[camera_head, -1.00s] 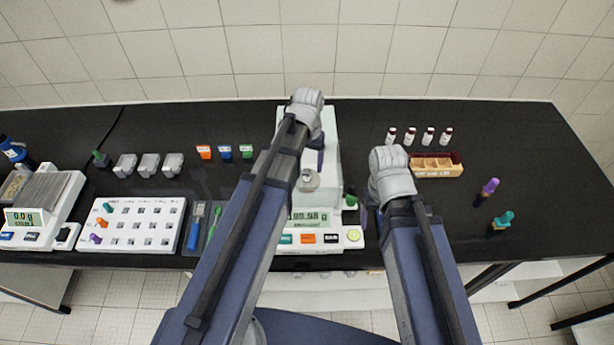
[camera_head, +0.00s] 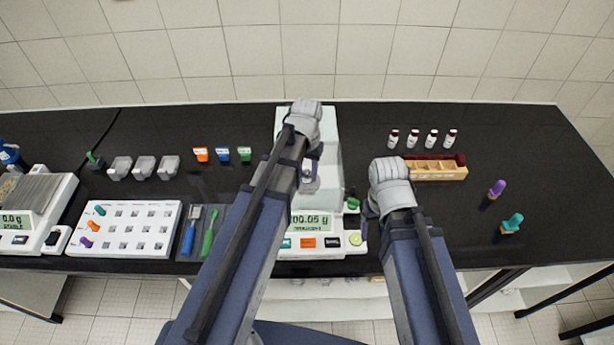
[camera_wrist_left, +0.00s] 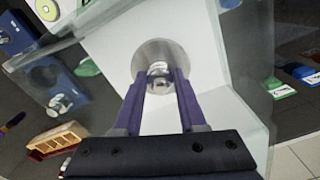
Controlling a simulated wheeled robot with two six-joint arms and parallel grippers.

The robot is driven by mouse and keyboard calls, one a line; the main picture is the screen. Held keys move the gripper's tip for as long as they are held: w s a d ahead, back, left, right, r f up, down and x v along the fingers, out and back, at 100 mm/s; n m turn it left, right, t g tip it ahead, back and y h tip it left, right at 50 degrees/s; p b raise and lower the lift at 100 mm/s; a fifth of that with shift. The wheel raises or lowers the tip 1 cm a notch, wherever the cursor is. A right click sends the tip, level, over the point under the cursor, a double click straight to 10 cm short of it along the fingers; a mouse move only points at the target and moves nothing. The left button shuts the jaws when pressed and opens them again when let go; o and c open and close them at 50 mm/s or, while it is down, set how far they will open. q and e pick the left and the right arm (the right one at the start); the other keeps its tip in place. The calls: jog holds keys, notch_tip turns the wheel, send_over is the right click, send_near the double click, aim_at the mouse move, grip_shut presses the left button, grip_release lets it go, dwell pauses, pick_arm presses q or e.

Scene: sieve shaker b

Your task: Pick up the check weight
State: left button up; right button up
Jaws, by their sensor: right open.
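The check weight (camera_wrist_left: 158,72) is a small shiny metal piece with a knob, on the round pan (camera_wrist_left: 150,52) of the white balance (camera_head: 338,224). In the head view it is mostly hidden by my left arm. My left gripper (camera_wrist_left: 159,76) points down at the pan, with one purple finger on each side of the weight's knob; whether the fingers touch it I cannot tell. In the head view my left gripper (camera_head: 312,160) is over the balance. My right gripper (camera_head: 371,208) is open, right of the balance, its fingers mostly hidden by its wrist.
A clear shield surrounds the balance pan. A wooden tray (camera_head: 437,174) and several small vials stand behind my right gripper. Purple (camera_head: 497,189) and teal (camera_head: 512,223) capped items stand at right. A white rack (camera_head: 126,229), blue and green tools, and another balance (camera_head: 36,211) are at left.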

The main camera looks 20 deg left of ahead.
aim_at(307, 171)
pick_arm(q)
grip_shut()
jog(key=shift+r, duration=0.1)
dwell(0.4)
notch_tip(307, 171, up, 10)
jog(key=p, duration=1)
